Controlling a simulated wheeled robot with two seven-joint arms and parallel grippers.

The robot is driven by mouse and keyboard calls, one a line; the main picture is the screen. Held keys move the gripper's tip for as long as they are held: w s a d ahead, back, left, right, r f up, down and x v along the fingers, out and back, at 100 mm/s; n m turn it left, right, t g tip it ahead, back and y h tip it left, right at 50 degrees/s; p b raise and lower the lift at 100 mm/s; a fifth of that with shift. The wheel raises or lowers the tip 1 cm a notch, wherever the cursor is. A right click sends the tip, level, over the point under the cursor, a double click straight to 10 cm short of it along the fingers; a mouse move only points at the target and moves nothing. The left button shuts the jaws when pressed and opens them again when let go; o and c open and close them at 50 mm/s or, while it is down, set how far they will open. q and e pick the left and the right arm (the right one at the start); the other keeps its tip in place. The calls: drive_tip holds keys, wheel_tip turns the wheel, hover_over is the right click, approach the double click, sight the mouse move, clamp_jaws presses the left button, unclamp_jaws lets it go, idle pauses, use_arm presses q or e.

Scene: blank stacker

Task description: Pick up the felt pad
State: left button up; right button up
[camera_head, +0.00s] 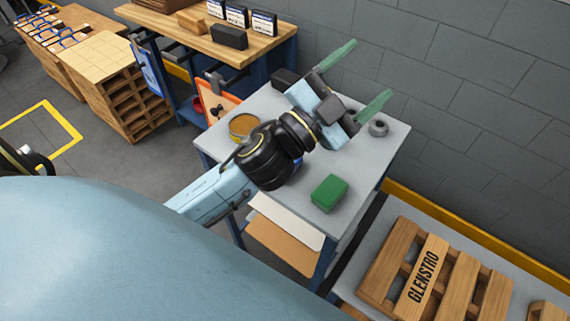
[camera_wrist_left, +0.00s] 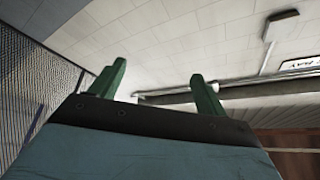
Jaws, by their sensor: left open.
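A green block (camera_head: 329,193) lies flat on the grey table (camera_head: 290,205), near its front right; it looks most like the felt pad, though its material is not clear. My left gripper (camera_head: 372,67) is above the far part of the table, with its green fingers spread and nothing between them. It points toward the back wall, away from the green block, which lies nearer the front. The left wrist view shows the two open fingers (camera_wrist_left: 157,70) against the wall and ceiling, with no pad in sight. My right gripper is in neither view.
A round tin (camera_head: 243,126) stands at the table's left, and a grey ring (camera_head: 378,128) at its right. A dark object (camera_head: 285,79) sits at the back, partly hidden by my gripper. A wooden pallet (camera_head: 386,258) lies at the lower right. Bare tabletop surrounds the green block.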

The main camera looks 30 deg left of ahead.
use_arm(q)
drive_tip(key=s+d+r+m+g+h, duration=0.1)
drive_tip(key=s+d+m+g+h, duration=0.1)
drive_tip(key=d+m+g+h, duration=0.55)
drive_tip(key=s+d+r+m+g+h, duration=0.25)
drive_tip(key=m+g+h, duration=0.25)
drive_tip(key=m, duration=0.5)
wheel_tip(320, 180, down, 10)
drive_tip(key=s+m+g+y, duration=0.2)
drive_tip(key=m+g+y, duration=0.4)
drive_tip(key=m+g, duration=0.2)
drive_tip(key=w+a+f+n+y, duration=0.1)
drive_tip(key=w+a+f+y, duration=0.2)
drive_tip(key=a+y, duration=0.6)
drive_tip(key=w+a+f+n+y, duration=0.15)
drive_tip(key=a+f+y, duration=0.35)
drive_tip(key=a, duration=0.7)
drive_tip(key=shift+m+y, duration=0.4)
drive_tip(key=shift+y, duration=0.05)
drive_tip(key=f, duration=0.5)
drive_tip(key=shift+w+a+f, duration=0.25)
drive_tip(key=shift+a+f, duration=0.05)
drive_tip(key=shift+f, duration=0.65)
drive_tip(key=f, duration=0.2)
drive_tip(key=s+f, duration=0.1)
drive_tip(key=f, duration=0.1)
drive_tip(key=shift+a+f, duration=0.15)
drive_tip(key=shift+f, duration=0.4)
drive_tip(key=c, duration=1)
